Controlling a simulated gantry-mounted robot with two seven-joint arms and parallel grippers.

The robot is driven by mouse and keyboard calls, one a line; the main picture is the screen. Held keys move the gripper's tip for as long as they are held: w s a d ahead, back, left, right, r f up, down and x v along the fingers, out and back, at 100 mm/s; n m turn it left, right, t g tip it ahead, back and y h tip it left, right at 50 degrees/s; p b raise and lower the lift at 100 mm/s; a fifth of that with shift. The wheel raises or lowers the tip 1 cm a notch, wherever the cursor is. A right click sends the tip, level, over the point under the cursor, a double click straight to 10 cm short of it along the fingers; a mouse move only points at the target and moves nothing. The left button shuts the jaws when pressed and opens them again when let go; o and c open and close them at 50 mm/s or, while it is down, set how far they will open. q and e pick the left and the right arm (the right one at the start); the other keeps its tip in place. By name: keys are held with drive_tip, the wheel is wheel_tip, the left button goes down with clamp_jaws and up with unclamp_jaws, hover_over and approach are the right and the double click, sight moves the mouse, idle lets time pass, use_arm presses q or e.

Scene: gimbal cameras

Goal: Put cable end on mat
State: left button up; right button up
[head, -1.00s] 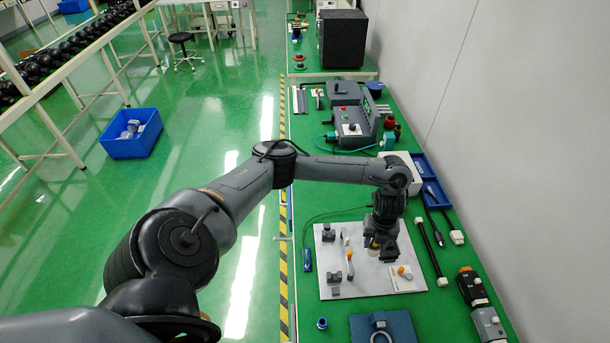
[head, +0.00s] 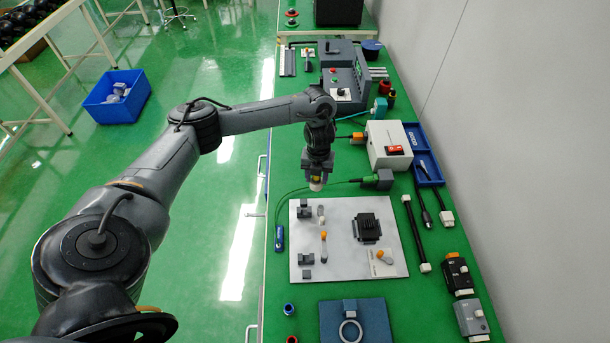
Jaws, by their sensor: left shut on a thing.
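A thin green cable (head: 303,190) passes behind the gripper. A blue piece (head: 279,238) lies near the cable's other end, by the bench's left edge. A blue-grey mat (head: 375,312) at the front carries a grey block and a ring. My right gripper is out of view.
The white board (head: 340,262) holds a black finned part (head: 367,227) and several small grey and orange-tipped pieces. A white box with a red switch (head: 390,148) and blue trays (head: 430,170) stand beyond to the right. A black bar (head: 416,233) lies right of the board.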

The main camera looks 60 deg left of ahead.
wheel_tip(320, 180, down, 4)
drive_tip(key=b, duration=0.3)
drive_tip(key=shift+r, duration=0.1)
use_arm(q)
drive_tip(key=shift+a+f+b, duration=0.4)
drive_tip(key=shift+a+f, duration=0.75)
drive_tip(key=shift+f, duration=0.2)
drive_tip(key=shift+a+f+b, duration=0.4)
drive_tip(key=shift+a+f, duration=0.75)
drive_tip(key=shift+f, duration=0.25)
drive_tip(key=shift+a+f+b, duration=0.4)
drive_tip(key=shift+a+f, duration=0.75)
drive_tip(key=shift+f, duration=0.2)
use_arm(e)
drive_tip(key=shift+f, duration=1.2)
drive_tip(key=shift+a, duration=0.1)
use_arm(q)
drive_tip(key=shift+f, duration=0.15)
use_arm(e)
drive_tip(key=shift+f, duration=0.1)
use_arm(q)
drive_tip(key=o, duration=0.9)
drive_tip(key=shift+o, duration=0.2)
